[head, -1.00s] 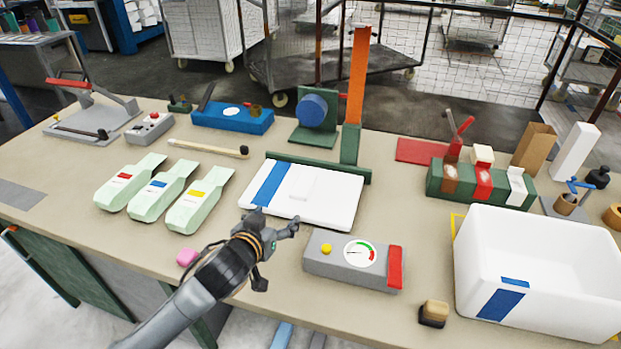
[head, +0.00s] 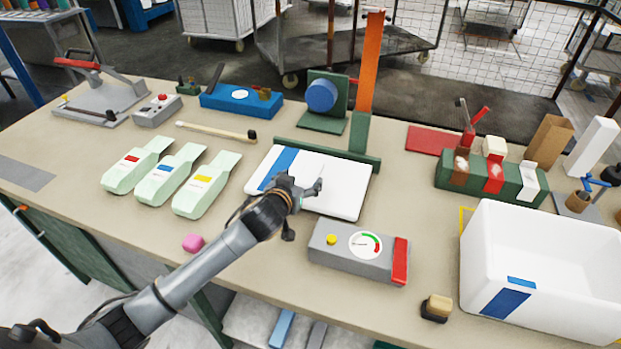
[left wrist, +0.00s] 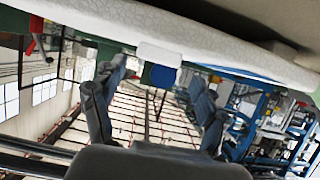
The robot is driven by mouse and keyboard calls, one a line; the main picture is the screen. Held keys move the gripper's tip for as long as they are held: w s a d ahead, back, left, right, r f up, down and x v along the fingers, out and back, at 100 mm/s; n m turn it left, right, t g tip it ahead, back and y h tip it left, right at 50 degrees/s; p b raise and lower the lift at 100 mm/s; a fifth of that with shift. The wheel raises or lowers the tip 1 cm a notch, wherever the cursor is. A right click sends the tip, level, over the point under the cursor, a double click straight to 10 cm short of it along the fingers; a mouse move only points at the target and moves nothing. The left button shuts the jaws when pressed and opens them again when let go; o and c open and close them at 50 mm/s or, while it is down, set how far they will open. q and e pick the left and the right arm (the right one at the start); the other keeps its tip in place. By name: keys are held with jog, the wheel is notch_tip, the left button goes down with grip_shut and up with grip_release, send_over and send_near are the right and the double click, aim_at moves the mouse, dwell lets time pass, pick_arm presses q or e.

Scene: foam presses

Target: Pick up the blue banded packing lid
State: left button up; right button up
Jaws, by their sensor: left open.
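The white packing lid (head: 345,190) lies flat on the bench, in front of a dark green bar, with a blue band (head: 277,166) across its left part. In the left wrist view the white lid (left wrist: 70,38) crosses the top of the picture, with a small raised white block (left wrist: 160,54) on it. My left gripper (head: 305,209) is open over the lid's front edge and hides part of its middle. In the left wrist view its two fingers (left wrist: 158,78) stand apart, with the block roughly between their tips. I see no contact. My right gripper is not in view.
A grey gauge box (head: 340,250) stands just in front of the lid. A white foam bin (head: 500,290) is at right. Several pale green bottle shapes (head: 200,190) lie at left. An orange upright (head: 371,65) and a blue disc (head: 321,96) stand behind the lid.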

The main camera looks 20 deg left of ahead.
aim_at(310, 173)
pick_arm(q)
jog(key=x, duration=0.3)
jog(key=shift+w+d+r+p, duration=0.1)
jog(key=shift+w+d+p, duration=0.15)
jog(key=shift+d+p, duration=0.1)
jog(key=shift+w+f, duration=0.3)
jog(key=shift+w, duration=0.25)
jog(key=c, duration=1.1)
